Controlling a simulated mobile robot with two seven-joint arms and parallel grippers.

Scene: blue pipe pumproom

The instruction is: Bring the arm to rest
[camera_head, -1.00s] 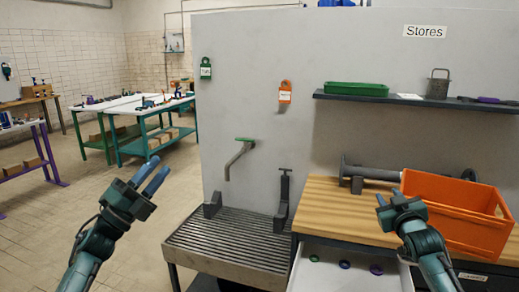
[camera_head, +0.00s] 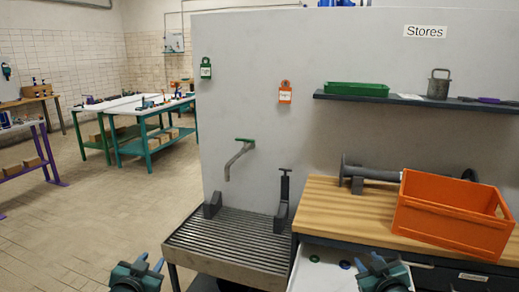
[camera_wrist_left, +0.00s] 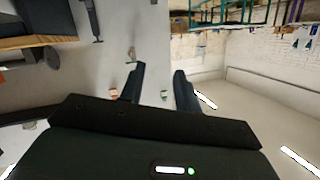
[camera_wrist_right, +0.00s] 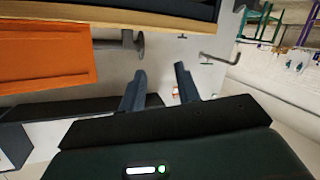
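My left gripper (camera_head: 149,263) is low in the head view, in front of the grated stand. Its two fingers are apart with nothing between them; they also show apart in the left wrist view (camera_wrist_left: 158,82). My right gripper (camera_head: 371,261) is low in the head view, over the open drawer. Its fingers are apart and empty in the right wrist view (camera_wrist_right: 160,85). Most of both arms is out of the head view.
An orange crate (camera_head: 440,228) and a grey flanged pipe (camera_head: 372,173) are on the wooden bench (camera_head: 335,205). The open drawer (camera_head: 325,278) holds small rings. The grated stand (camera_head: 235,240) is left of the bench. Open floor (camera_head: 90,220) lies at left.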

